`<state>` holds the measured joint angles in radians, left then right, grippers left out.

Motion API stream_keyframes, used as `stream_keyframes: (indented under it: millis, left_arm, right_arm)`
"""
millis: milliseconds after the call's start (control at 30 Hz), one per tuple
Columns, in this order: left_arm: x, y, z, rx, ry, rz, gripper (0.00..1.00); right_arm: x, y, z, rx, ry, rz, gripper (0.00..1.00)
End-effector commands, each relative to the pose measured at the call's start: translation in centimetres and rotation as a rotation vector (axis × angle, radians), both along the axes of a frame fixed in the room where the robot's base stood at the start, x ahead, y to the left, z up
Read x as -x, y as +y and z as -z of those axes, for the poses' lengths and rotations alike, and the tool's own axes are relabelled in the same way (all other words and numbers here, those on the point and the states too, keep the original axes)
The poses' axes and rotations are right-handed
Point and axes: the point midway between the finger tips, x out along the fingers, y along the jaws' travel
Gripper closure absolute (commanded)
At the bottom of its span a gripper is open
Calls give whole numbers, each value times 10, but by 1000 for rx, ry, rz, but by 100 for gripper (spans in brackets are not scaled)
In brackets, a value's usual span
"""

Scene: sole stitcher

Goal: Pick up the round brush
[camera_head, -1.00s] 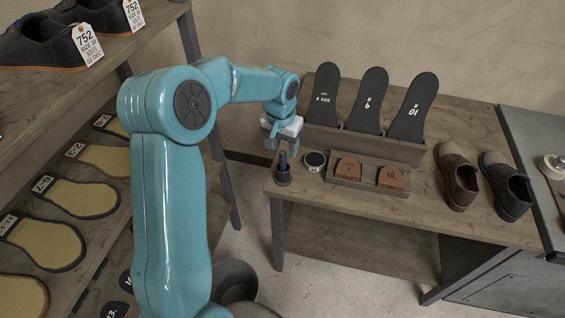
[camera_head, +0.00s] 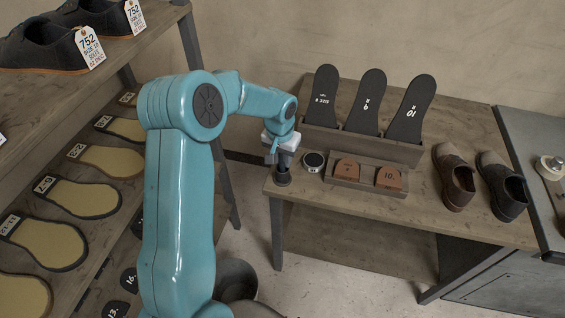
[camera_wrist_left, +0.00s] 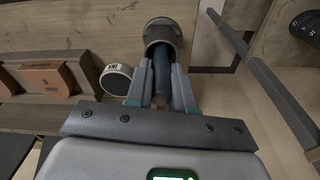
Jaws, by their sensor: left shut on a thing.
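The round brush (camera_head: 282,179) stands at the near left corner of the wooden table, with its dark round base down. My left gripper (camera_head: 283,157) is over it from above, its fingers around the upper part. In the left wrist view, the brush's round base (camera_wrist_left: 162,33) shows beyond the fingertips. Its dark handle (camera_wrist_left: 161,72) lies between the two fingers of my left gripper (camera_wrist_left: 161,82), which are shut on it. The brush still appears to rest on the table. My right gripper is not in view.
A round tin (camera_head: 314,161) stands close to the right of the brush. A wooden tray (camera_head: 365,185) holds brown heel pieces. Dark soles stand in a rack (camera_head: 362,143) behind. Two shoes (camera_head: 458,180) are further right. A shelf with soles (camera_head: 70,198) is at left.

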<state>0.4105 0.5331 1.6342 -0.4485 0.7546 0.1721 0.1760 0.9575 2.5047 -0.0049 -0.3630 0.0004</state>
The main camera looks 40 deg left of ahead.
Motion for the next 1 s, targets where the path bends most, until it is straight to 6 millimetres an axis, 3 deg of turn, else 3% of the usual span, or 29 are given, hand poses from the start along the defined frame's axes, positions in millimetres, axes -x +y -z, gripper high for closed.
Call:
stream_keyframes:
  millis: [167, 367, 567, 800, 1000]
  left_arm:
    - [0, 0, -3, -1, 1, 0, 100]
    - [-1, 0, -28, -2, -4, 0, 100]
    - [-1, 0, -76, -3, -5, 0, 100]
    - [-1, 0, -146, -1, -6, 0, 100]
    - [0, 0, -185, -1, -2, 1, 100]
  right_arm:
    - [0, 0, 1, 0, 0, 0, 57]
    - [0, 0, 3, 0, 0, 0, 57]
    - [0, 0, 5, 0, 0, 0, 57]
    - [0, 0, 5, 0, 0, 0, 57]
    - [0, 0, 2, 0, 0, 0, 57]
